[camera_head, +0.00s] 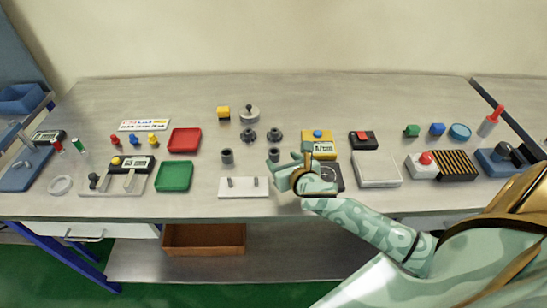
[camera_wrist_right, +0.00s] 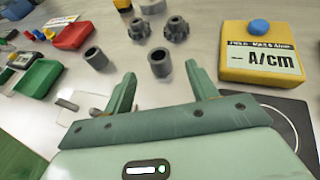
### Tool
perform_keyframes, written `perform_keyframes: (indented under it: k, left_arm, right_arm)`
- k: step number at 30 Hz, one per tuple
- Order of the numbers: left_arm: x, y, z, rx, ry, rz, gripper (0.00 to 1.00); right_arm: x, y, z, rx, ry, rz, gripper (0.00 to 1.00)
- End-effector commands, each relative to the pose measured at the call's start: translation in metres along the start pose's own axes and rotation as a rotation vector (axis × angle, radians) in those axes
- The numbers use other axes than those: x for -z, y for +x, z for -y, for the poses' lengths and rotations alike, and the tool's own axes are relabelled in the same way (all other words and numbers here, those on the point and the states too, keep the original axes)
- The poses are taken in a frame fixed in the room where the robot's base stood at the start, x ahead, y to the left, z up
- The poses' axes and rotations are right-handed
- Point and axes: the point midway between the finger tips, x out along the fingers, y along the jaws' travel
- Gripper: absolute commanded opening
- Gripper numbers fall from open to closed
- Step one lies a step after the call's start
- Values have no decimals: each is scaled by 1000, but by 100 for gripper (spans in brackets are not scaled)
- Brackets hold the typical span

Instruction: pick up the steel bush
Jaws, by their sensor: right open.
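Two dark grey hollow steel bushes stand upright on the table. The left bush (camera_head: 227,156) is behind a white plate with two pegs (camera_head: 243,193), and the right bush (camera_head: 274,155) is just beyond my right gripper (camera_head: 288,158). In the right wrist view, one bush (camera_wrist_right: 160,63) lies ahead between the open fingertips (camera_wrist_right: 160,72), apart from them. The other bush (camera_wrist_right: 96,58) is further left. My right gripper is open and empty. My left gripper is not in view.
Two dark knobbed wheels (camera_head: 248,135) (camera_head: 275,135) stand behind the bushes. A yellow meter box (camera_head: 323,154) is close right of my gripper. Green (camera_head: 174,177) and red (camera_head: 184,140) trays lie left. Bare table surrounds the left bush.

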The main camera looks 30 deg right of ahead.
Motion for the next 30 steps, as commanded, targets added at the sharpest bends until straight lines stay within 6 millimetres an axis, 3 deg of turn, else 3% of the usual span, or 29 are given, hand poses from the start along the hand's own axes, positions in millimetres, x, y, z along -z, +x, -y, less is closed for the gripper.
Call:
perform_keyframes:
  k: [8, 15, 23, 24, 29, 30]
  left_arm:
    - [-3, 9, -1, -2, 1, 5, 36]
    - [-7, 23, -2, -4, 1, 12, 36]
    - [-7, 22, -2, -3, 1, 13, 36]
    - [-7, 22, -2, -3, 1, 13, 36]
    - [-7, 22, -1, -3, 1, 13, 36]
    - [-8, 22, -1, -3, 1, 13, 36]
  right_arm:
    - [0, 28, -1, 1, 4, 0, 58]
    - [-2, 65, -1, 1, 4, -1, 58]
    - [-4, 70, -2, -1, 3, -1, 58]
    - [-4, 70, -2, -1, 3, -1, 55]
    - [-4, 70, -2, -1, 2, -1, 10]
    - [-4, 70, -2, 0, 3, -1, 6]
